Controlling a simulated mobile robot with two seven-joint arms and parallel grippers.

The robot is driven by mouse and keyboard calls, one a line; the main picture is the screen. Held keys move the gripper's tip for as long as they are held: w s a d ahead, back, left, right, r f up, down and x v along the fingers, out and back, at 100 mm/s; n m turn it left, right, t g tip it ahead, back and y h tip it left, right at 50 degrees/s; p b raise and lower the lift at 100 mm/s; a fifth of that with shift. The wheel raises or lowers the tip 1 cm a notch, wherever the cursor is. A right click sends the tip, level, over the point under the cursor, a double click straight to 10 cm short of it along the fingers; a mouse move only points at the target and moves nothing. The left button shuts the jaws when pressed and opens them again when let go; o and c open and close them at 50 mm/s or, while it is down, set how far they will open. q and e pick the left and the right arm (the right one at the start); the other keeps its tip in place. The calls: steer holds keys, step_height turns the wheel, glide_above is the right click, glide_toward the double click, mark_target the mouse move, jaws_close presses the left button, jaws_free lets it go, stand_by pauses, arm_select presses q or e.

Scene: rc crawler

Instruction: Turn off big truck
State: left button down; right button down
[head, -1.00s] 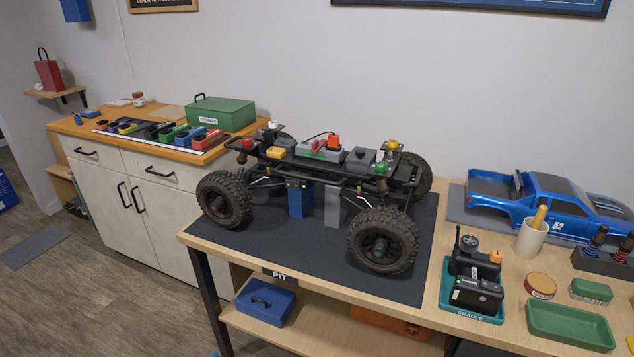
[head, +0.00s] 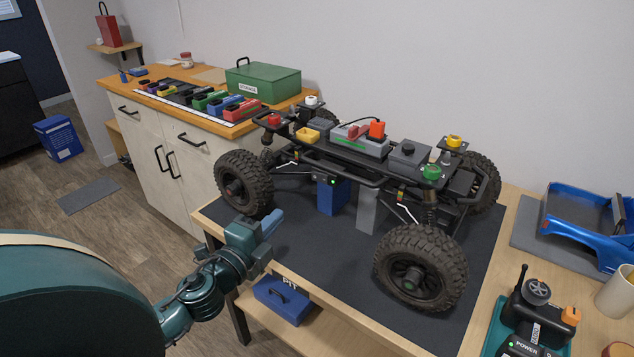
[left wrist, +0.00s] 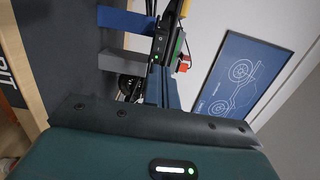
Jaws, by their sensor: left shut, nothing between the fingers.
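The big truck (head: 340,150) is a bare black chassis with large knobby tyres, propped on a blue block (head: 334,197) and a grey block (head: 367,212) on the dark mat. A small box on its near rail shows a lit green light (head: 332,182). An orange-red part (head: 376,130) sits on a grey box on top. My left gripper (head: 273,223) is shut and empty, over the mat's near-left edge, in front of the truck and apart from it. The left wrist view shows the truck (left wrist: 160,45) edge-on past the blue finger, with a green light. My right gripper is not in view.
A controller (head: 535,315) with an orange knob stands in a teal cradle at the right, near a blue truck body (head: 580,225). A green case (head: 262,84) and a row of coloured packs are on the back-left cabinet. The mat before the truck is clear.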

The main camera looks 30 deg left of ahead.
arm_select(q)
steer(key=shift+s, duration=0.1)
steer(key=p, duration=0.2)
glide_toward(314, 177)
steer(key=w, duration=0.5)
steer(key=shift+w+r, duration=0.1)
steer(key=shift+w, duration=0.85)
steer(key=shift+w+a, duration=0.2)
steer(key=shift+w, duration=0.15)
steer(key=shift+s, duration=0.15)
